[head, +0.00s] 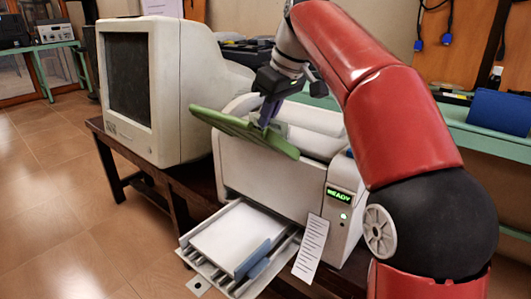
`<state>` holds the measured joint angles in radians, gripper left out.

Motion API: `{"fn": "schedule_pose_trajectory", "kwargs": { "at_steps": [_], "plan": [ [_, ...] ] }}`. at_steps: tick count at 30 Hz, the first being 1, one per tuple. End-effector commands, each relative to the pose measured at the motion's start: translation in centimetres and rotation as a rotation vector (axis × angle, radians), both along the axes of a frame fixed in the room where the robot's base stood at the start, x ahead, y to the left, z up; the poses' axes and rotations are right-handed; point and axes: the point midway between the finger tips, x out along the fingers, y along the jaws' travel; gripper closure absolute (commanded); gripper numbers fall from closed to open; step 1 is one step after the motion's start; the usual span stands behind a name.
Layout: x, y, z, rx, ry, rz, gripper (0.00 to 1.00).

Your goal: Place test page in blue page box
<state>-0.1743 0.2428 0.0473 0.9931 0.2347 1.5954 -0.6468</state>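A small white sheet with printed lines (311,248) hangs at the front of the printer, right of its paper tray; it may be the test page. A blue box (499,112) sits on the green bench at the far right, beyond my arm; its inside is not visible. My gripper (268,112) is over the printer, pointing down, with its purple fingers at a tilted green panel (243,130). I cannot tell whether the fingers hold the panel or only touch it.
The beige printer (270,175) has a lit green READY display (339,196). Its pulled-out tray (205,268) holds white paper (232,236) and a blue guide. A bulky monitor (152,88) stands at left on a dark table. Floor at left is clear.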

Motion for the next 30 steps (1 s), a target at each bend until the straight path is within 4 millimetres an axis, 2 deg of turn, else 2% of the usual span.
{"fn": "schedule_pose_trajectory", "kwargs": {
  "at_steps": [1, 6, 20, 23, 30],
  "plan": [
    [0.2, 0.2, -1.3, -0.001, 0.003, 0.001, 0.91],
    [0.7, 0.9, -3.0, -0.001, 0.002, 0.000, 0.91],
    [0.7, 0.9, -3.1, -0.001, 0.001, 0.000, 0.91],
    [0.7, 0.9, -3.1, 0.000, 0.001, 0.000, 1.00],
    [0.7, 0.9, -3.1, 0.000, 0.001, 0.000, 1.00]
  ]
}}
